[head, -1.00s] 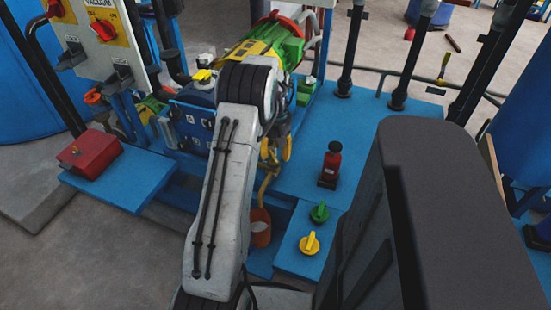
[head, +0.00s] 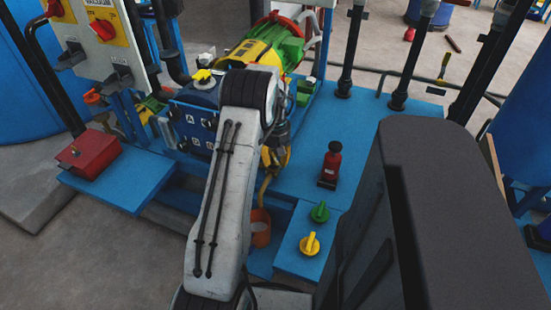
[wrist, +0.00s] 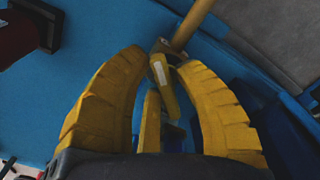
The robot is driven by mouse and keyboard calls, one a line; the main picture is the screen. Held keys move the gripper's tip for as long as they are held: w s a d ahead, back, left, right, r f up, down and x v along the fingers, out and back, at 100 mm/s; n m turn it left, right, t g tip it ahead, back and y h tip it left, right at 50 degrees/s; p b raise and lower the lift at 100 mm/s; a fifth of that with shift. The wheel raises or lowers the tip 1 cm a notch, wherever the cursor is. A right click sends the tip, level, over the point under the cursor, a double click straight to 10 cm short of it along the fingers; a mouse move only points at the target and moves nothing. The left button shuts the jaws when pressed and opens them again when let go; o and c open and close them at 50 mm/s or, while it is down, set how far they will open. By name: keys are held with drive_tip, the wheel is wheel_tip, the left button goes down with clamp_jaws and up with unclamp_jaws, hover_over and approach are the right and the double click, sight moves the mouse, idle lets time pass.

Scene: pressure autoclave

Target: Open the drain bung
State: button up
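In the wrist view, my gripper (wrist: 160,70) is open, with its two curved yellow fingers apart. Between them are a small yellow lever-like piece (wrist: 164,82) with a pale label and a yellow bar (wrist: 151,120). The lever-like piece sits near the right finger; whether they touch is unclear. A yellow pipe (wrist: 196,20) meets a dark fitting (wrist: 163,47) just beyond the fingertips. I cannot tell for sure which part is the drain bung. In the head view, my gripper (head: 277,157) is partly behind my arm, above the thin yellow pipe (head: 264,187).
An orange bucket (head: 261,227) stands below the pipe. A red bottle-like object (head: 331,162), a green knob (head: 320,212) and a yellow knob (head: 310,244) are on the blue platform (head: 300,190). A blue panel (head: 195,125) and a red box (head: 88,155) are left.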

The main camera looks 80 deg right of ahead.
clamp_jaws()
drive_tip(key=shift+d+n, duration=0.2)
drive_tip(key=shift+n, duration=2.7)
drive_tip(key=shift+o, duration=2)
unclamp_jaws()
